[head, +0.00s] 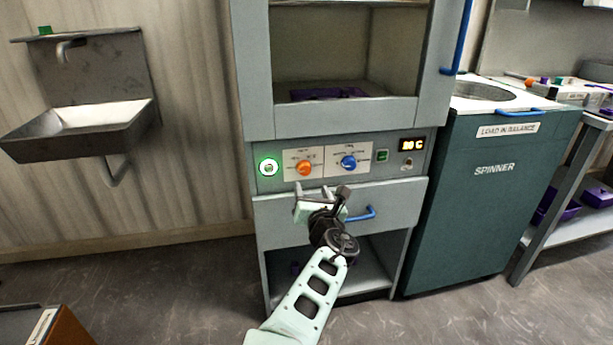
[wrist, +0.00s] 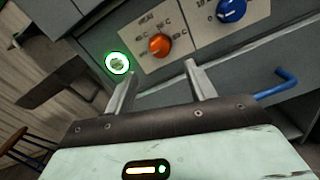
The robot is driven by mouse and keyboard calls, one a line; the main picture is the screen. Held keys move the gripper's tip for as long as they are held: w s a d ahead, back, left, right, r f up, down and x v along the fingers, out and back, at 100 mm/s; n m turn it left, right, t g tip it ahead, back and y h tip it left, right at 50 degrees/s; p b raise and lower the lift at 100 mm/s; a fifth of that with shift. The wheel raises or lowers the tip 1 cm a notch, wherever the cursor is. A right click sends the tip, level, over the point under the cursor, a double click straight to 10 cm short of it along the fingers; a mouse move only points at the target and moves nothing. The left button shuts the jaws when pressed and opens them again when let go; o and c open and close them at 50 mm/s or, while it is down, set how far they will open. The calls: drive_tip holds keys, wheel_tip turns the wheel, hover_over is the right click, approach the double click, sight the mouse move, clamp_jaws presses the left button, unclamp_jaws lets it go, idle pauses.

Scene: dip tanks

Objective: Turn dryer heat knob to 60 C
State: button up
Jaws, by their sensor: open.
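The orange heat knob (head: 304,168) sits on a pale label plate on the dryer's control panel (head: 390,163). In the wrist view the orange knob (wrist: 160,45) has temperature marks printed around it, too small to read surely. My gripper (head: 322,192) is just below and in front of the panel. In the wrist view my gripper (wrist: 162,78) has its two fingers apart with nothing between them. The fingertips point up toward the panel, below the knob and apart from it. A lit display (head: 412,144) at the panel's right shows a value ending in C; its digits are unclear.
A blue knob (head: 348,162) is right of the orange one, and a green-ringed button (head: 269,167) is left. A drawer with a blue handle (head: 361,214) lies under the panel. The spinner (head: 490,190) stands at right, a sink (head: 80,125) at left.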

sight(305, 171)
drive_tip(key=x, duration=0.8)
drive_tip(key=shift+w, duration=0.3)
drive_tip(key=c, duration=1)
